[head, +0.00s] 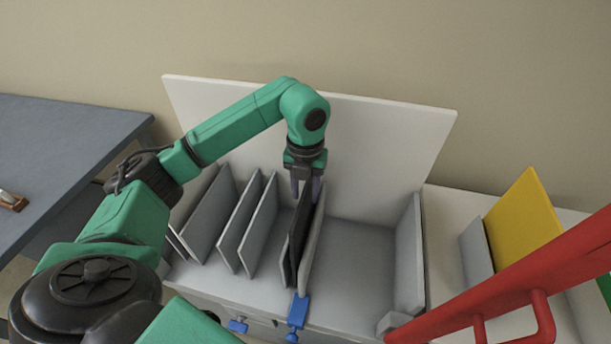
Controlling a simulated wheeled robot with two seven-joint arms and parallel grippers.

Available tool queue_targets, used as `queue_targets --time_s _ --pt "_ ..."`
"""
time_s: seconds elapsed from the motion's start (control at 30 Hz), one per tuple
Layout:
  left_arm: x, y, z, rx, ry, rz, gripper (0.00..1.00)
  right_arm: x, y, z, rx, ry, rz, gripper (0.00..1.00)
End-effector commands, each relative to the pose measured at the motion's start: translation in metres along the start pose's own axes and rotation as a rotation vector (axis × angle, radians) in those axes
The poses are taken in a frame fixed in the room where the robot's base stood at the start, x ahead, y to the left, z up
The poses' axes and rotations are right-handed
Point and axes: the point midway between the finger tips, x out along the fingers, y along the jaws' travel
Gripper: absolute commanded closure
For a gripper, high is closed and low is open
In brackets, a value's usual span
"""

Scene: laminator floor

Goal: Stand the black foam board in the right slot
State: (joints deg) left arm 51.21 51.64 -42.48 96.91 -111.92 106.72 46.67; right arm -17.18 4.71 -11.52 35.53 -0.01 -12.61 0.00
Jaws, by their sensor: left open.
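The black foam board (297,238) stands upright in a slot of the grey rack (355,262), close against a grey divider (314,243) on its right. My left gripper (307,188) points down at the top of the board, with its fingers open around or just beside the upper edge. I cannot tell whether a finger touches the board. The board's lower edge is partly hidden down in the rack. My right gripper is not in view.
Several grey dividers (241,222) stand to the left. A wide bay right of the board is empty. Blue clamps (298,312) sit on the front edge. A red bar (510,285) crosses the lower right, before a yellow board (522,222). A dark table (60,150) stands at left.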

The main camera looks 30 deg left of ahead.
Motion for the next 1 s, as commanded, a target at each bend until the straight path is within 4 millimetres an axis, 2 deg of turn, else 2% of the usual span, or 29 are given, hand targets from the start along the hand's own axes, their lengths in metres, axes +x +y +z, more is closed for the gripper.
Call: queue_targets --time_s 0.03,0.13,0.2,0.33,0.47,1.0 --pt "-0.009 -0.001 0.001 0.000 -0.008 -0.002 0.58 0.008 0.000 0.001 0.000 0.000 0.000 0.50" --pt "-0.034 -0.001 0.001 -0.001 -0.007 -0.002 0.58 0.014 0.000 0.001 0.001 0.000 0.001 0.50" --pt "-0.054 0.000 0.001 -0.001 -0.006 0.000 0.58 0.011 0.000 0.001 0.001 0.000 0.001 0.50" --pt "-0.078 0.000 0.001 -0.001 -0.005 0.001 0.58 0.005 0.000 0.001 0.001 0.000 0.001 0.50" --pt "-0.085 0.000 0.000 -0.002 -0.001 0.001 0.58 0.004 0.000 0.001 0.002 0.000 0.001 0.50" --pt "-0.084 0.000 0.000 -0.001 0.000 0.000 0.58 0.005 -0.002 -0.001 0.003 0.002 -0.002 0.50"
